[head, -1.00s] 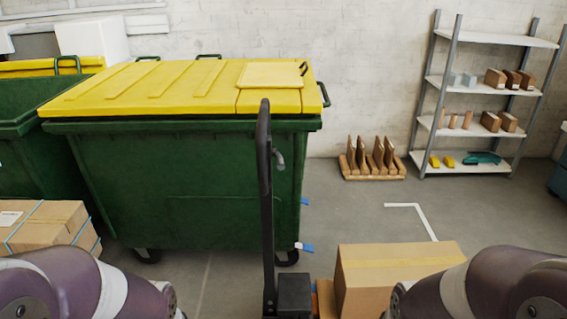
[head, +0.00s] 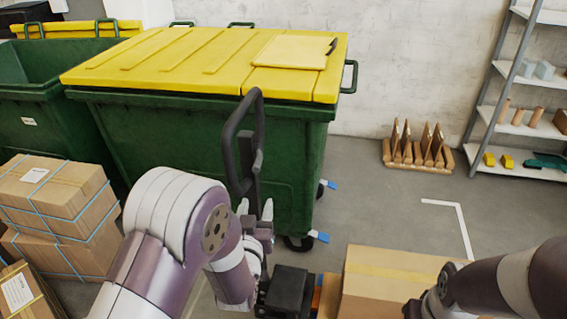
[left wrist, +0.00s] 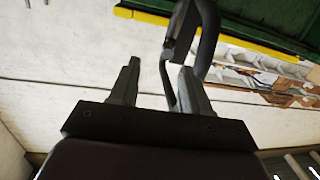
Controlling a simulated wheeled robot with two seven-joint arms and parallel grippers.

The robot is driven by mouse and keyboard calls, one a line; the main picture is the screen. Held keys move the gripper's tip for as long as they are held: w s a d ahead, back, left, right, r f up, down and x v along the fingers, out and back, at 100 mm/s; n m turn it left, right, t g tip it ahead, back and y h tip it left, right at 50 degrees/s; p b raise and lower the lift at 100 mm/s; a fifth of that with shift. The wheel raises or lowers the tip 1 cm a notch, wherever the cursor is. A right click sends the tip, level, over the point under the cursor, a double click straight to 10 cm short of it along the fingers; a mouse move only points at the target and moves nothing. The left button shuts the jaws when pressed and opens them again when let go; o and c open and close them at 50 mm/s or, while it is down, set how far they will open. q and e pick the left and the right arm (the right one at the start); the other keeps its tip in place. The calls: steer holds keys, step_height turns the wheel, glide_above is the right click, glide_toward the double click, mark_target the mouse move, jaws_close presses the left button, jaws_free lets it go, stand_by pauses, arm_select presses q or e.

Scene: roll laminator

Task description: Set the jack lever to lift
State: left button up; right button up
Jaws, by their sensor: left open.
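The pallet jack's dark loop handle (head: 231,140) rises in front of the green bin in the head view. The small jack lever (head: 257,161) seems to sit inside the loop, dark and hard to tell from the handle; its setting cannot be read. My left gripper (head: 255,211) is open and empty, just below the loop, close to the handle's shaft. In the left wrist view, the gripper's two fingers (left wrist: 160,85) stand apart, and the handle (left wrist: 208,35) passes beyond and by the right finger.
A green bin with a yellow lid (head: 200,60) stands behind the handle. Strapped boxes (head: 60,200) are stacked at left. A cardboard box (head: 390,280) sits right of the jack's dark base (head: 287,290). Shelves (head: 525,110) stand at right. Floor beyond the box is open.

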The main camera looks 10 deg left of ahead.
mark_target(256, 171)
arm_select(q)
steer(key=shift+t, duration=0.3)
steer(key=w+a+p, duration=0.1)
steer(key=w, duration=0.2)
steer(key=w+a+r+p, duration=0.1)
steer(key=w, duration=0.3)
steer(key=w+a+p, duration=0.1)
steer(key=w, duration=0.2)
steer(key=shift+w+a+r, duration=0.15)
steer(key=shift+w+r, duration=0.05)
steer(key=shift+w, duration=0.05)
steer(key=shift+w+d+f, duration=0.15)
steer(key=shift+w+d, duration=0.1)
steer(key=shift+w, duration=0.25)
steer(key=shift+s+a, duration=0.1)
steer(key=c, duration=0.8)
jaws_close()
arm_select(e)
steer(key=r, duration=0.1)
steer(key=s+a+r, duration=0.1)
steer(key=r, duration=0.1)
steer(key=shift+s+a+r, duration=0.15)
steer(key=shift+a+r, duration=0.15)
steer(key=shift+r, duration=0.1)
